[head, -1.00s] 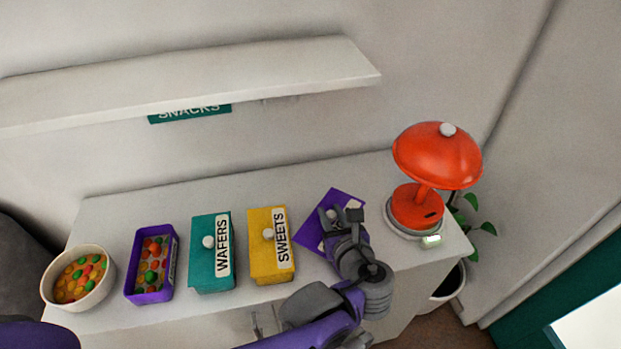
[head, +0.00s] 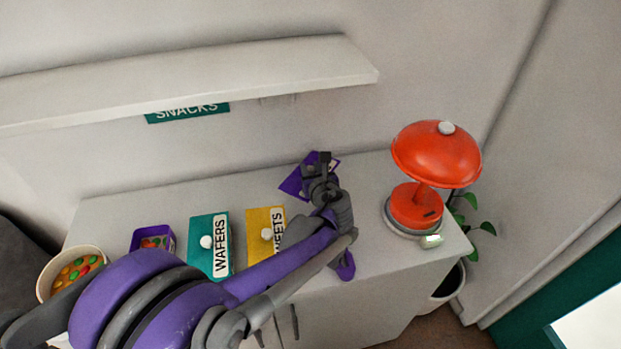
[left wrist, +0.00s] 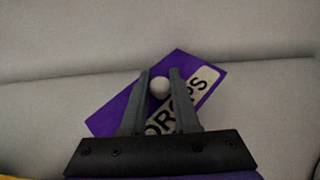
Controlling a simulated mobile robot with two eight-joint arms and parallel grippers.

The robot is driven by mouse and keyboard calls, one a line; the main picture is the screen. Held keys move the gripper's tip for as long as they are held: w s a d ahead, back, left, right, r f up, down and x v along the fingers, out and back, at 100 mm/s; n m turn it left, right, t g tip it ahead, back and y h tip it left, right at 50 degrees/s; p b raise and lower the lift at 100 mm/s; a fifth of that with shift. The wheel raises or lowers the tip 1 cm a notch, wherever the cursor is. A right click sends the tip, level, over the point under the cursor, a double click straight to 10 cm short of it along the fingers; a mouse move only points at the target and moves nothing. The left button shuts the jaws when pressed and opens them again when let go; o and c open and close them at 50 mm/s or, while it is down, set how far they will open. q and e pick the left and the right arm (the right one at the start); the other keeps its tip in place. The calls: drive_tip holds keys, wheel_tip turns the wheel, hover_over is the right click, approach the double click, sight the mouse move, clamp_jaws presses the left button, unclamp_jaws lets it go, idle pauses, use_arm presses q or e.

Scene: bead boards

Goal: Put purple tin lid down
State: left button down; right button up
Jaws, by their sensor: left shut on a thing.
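The purple tin lid (head: 291,184) is at the back of the white cabinet top, right of the yellow tin. It has a white label, partly readable as "DROPS", and a pale round knob (left wrist: 159,87). My left gripper (head: 320,160) is shut on the knob; its two fingers stand either side of it in the left wrist view (left wrist: 160,78). The lid lies turned at an angle. I cannot tell whether it touches the cabinet top. The open purple tin (head: 152,238) with colourful sweets is at the left, its front hidden by my arm. My right gripper is out of view.
The teal WAFERS tin (head: 208,262) and yellow SWEETS tin (head: 256,218) are lidded. A sweets bowl (head: 47,283) is far left, a red lamp (head: 436,155) right. A shelf (head: 190,85) overhangs the back. The cabinet top (head: 365,200) is clear between lid and lamp.

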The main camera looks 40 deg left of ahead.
use_arm(q)
wheel_tip(320, 180, down, 4)
drive_tip(key=shift+r+b, duration=0.2)
drive_tip(key=shift+b, duration=0.1)
drive_tip(key=shift+w+a+f, duration=0.15)
drive_tip(key=shift+f, duration=0.05)
drive_tip(key=shift+f, duration=0.1)
drive_tip(key=c, duration=0.7)
unclamp_jaws()
drive_tip(key=shift+o, duration=0.2)
